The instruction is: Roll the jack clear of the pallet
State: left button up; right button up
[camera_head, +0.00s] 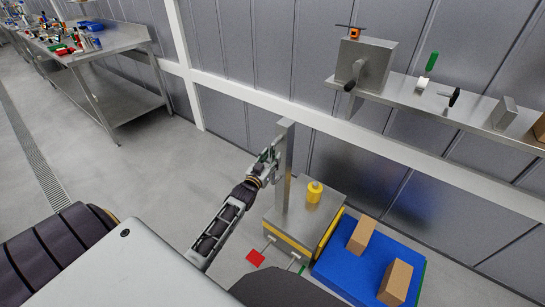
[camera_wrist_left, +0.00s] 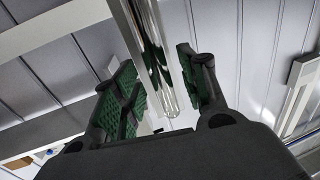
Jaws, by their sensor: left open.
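The jack (camera_head: 287,220) is a grey box-shaped body with a yellow-edged front and a tall metal post (camera_head: 285,165). A yellow knob (camera_head: 314,191) stands on top of it. The blue pallet (camera_head: 335,268) lies right beside the jack, with no clear gap seen between them. My left gripper (camera_head: 268,160) is at the upper part of the post. In the left wrist view, its green-padded fingers (camera_wrist_left: 165,90) are open on either side of a shiny metal post (camera_wrist_left: 150,50), with a gap at the left finger. My right gripper is out of view.
Two cardboard boxes (camera_head: 361,235) (camera_head: 395,283) rest on the pallet. A red patch (camera_head: 255,258) lies on the floor before the jack. A wall shelf (camera_head: 440,106) holds tools above. A workbench (camera_head: 105,40) stands far left; the floor between is clear.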

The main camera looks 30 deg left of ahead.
pick_arm(q)
jog(key=shift+w+a, duration=0.1)
jog(key=shift+w, duration=0.8)
grip_shut()
